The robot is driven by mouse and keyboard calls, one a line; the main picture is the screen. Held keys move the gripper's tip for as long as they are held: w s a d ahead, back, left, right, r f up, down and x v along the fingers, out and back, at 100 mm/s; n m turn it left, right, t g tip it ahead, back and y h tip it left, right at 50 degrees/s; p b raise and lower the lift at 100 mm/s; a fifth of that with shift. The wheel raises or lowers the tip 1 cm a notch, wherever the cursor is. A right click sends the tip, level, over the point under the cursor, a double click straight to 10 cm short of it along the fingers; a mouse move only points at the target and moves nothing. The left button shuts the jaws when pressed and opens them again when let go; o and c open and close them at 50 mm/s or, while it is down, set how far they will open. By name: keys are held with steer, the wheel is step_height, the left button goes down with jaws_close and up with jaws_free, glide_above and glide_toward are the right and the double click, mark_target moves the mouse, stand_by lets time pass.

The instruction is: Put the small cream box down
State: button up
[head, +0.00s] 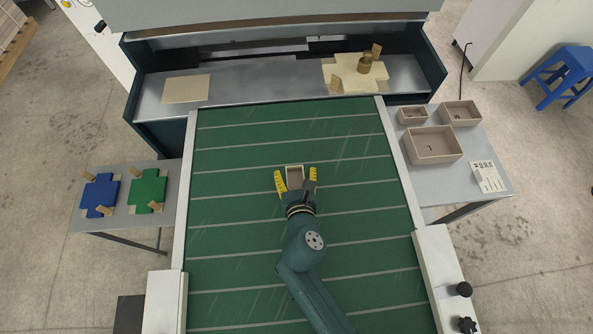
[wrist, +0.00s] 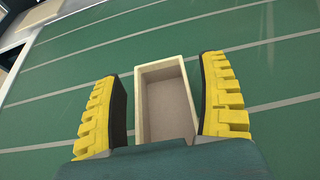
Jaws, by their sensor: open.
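The small cream box (head: 294,172) is an open-topped tray with a grey-brown inside. It sits upright on the green belt, around its middle. In the wrist view the cream box (wrist: 166,98) lies between the two yellow-padded fingers, with a gap of green belt on each side. My gripper (head: 295,179) is open around the box, and it also shows in the wrist view (wrist: 164,105). The near end of the box is partly hidden by my gripper's body.
The green belt (head: 240,215) with pale stripes is otherwise clear. Grey-brown boxes (head: 432,145) stand on the right side table with a printed card (head: 487,177). Blue (head: 100,195) and green (head: 148,188) flat blanks lie on the left table. A cream blank (head: 355,78) lies at the back.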

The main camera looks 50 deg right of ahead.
steer(key=p+v, duration=0.1)
steer(key=v, duration=1.1)
steer(key=shift+p, duration=0.4)
steer(key=w+a+r+m+t+y, duration=0.1)
steer(key=w+a+r+m+t, duration=0.1)
steer(key=w+r+m, duration=0.5)
steer(key=w+a+r+m+t+y, duration=0.1)
steer(key=r+m+t, duration=0.2)
steer(key=r+m, duration=0.5)
steer(key=w+a+r+m+t+y, duration=0.2)
steer(key=w+r+m, duration=0.2)
steer(key=r, duration=0.7)
steer(key=s+a+r+m+t+y, duration=0.1)
steer(key=a+r+m+t+y, duration=0.1)
steer(key=r, duration=0.7)
steer(key=s+a+r+m+t+y, duration=0.1)
steer(key=a+r+m+t+y, duration=0.2)
steer(key=a+r+m, duration=0.2)
step_height(320, 180, up, 4)
steer(key=shift+s+f+m+t, duration=0.1)
steer(key=shift+s+m+t, duration=0.15)
steer(key=shift+m, duration=0.35)
step_height(320, 180, up, 23)
steer(key=p, duration=2.3)
steer(key=shift+r, duration=0.25)
steer(key=shift+d, duration=0.1)
